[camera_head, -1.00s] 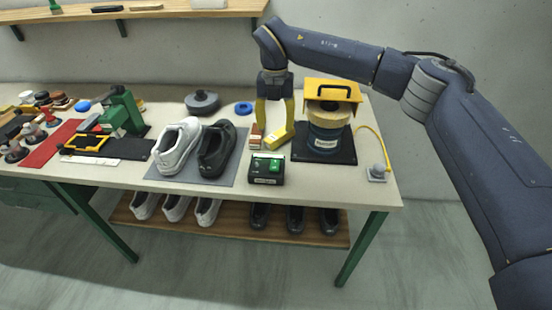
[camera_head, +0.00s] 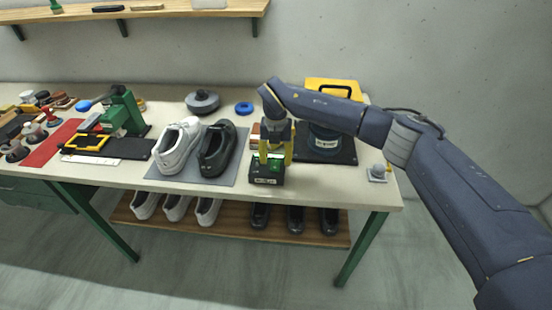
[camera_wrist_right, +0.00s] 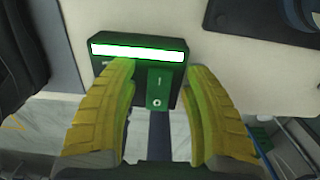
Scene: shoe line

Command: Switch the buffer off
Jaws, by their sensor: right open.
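A dark switch box (camera_head: 266,175) with green parts on top sits near the front edge of the table, right of the shoes. In the right wrist view the box (camera_wrist_right: 98,69) shows a bright white bar (camera_wrist_right: 137,52) edged in green and a green rocker switch (camera_wrist_right: 158,82) with a white ring mark. My right gripper (camera_head: 275,158) is over the box, its yellow fingers open either side of the switch; contact cannot be told. The blue machine (camera_head: 325,140) with a yellow cover (camera_head: 335,85), apparently the buffer, stands behind on a black base, partly hidden by my arm. My left gripper is out of view.
A white shoe (camera_head: 177,146) and a black shoe (camera_head: 216,148) stand on a grey mat (camera_head: 234,175) just left of the box. A grey knob on a plate (camera_head: 377,172) is at the right. A green press (camera_head: 124,112) stands further left.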

